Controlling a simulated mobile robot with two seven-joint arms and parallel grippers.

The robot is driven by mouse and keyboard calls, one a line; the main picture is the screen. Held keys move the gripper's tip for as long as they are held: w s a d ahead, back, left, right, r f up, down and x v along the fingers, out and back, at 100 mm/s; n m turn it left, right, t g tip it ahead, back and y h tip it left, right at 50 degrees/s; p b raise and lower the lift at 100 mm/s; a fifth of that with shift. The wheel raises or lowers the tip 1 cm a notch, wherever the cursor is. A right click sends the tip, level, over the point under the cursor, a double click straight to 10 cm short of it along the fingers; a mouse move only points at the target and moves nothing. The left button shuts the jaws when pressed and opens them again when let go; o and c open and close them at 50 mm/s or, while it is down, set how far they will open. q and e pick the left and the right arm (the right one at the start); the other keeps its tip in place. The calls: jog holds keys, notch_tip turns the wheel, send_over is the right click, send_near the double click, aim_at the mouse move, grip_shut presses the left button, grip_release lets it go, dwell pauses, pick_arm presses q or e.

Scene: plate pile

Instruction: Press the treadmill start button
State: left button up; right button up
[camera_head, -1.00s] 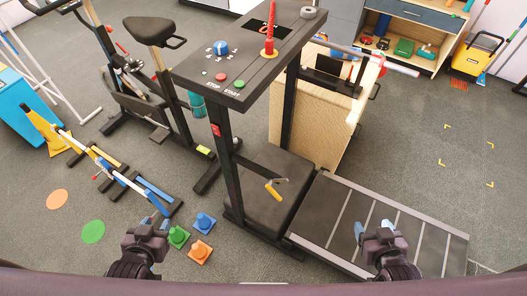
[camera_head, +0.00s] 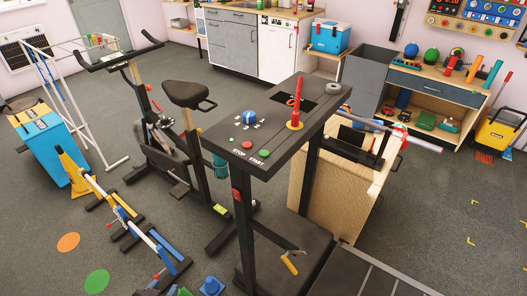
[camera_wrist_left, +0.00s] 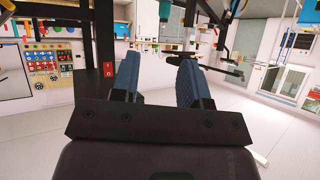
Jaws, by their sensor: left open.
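The treadmill console (camera_head: 275,115) is a dark slanted panel on black posts in the head view. The green start button (camera_head: 264,153) is on its near edge above the START label, right of the red stop button (camera_head: 247,145). Nothing covers either. My left gripper (camera_wrist_left: 157,78) shows in the left wrist view, its two blue fingers apart and nothing between them. A black post with a red switch (camera_wrist_left: 108,69) stands beyond its left finger. The start button cannot be made out there. Neither gripper shows in the head view now.
A red cone-like stick (camera_head: 296,105), a blue knob (camera_head: 248,118) and a grey tape roll (camera_head: 333,88) are on the console. An exercise bike (camera_head: 187,93) stands to its left. A wooden box (camera_head: 335,175) stands behind. Open floor lies right.

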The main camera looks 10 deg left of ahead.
pick_arm(q)
grip_shut()
jog(key=shift+w+r, duration=0.15)
jog(key=shift+w, duration=0.05)
jog(key=shift+s, duration=0.2)
dwell(0.6)
dwell(0.4)
